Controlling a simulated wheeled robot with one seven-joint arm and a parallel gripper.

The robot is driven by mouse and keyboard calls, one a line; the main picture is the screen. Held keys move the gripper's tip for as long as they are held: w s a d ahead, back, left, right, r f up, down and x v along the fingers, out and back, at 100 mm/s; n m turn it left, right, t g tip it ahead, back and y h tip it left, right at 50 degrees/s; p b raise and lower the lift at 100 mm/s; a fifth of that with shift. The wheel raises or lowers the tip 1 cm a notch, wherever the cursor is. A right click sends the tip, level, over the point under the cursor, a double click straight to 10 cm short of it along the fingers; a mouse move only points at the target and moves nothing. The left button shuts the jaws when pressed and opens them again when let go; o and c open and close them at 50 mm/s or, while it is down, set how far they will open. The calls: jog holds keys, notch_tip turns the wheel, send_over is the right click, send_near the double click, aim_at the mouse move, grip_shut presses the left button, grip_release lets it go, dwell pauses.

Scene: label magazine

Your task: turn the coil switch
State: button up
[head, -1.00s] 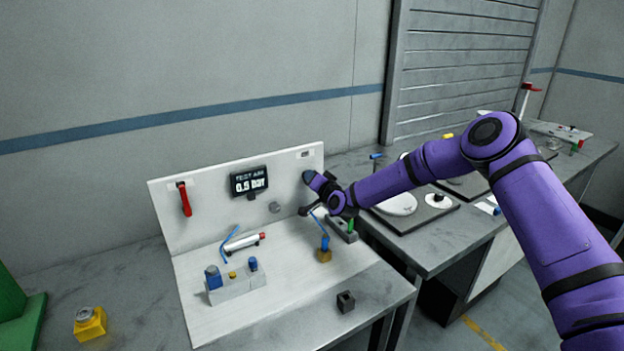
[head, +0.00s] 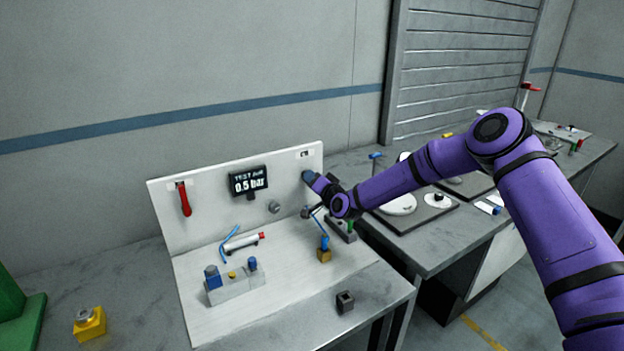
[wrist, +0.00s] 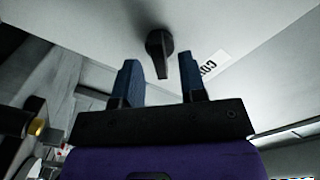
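The coil switch is a dark knob (wrist: 160,50) on the white upright panel, seen in the wrist view beside a label (wrist: 213,63) whose lettering is partly hidden by a finger. My gripper (wrist: 161,78) has its two blue fingers apart, with nothing between the tips. The knob lies just beyond the tips, roughly in line with the gap; contact does not show. In the head view my gripper (head: 309,176) is close to the panel's right part and hides the knob.
The panel also carries a red handle (head: 185,199) and a display (head: 249,182) reading 0.5 bar. A blue-and-white valve block (head: 236,288), a white cylinder (head: 244,241) and a brass fitting (head: 324,255) sit on the board below. A dark block (head: 345,301) stands near the front edge.

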jog(key=v, duration=0.9)
jog(key=shift+d, duration=0.1)
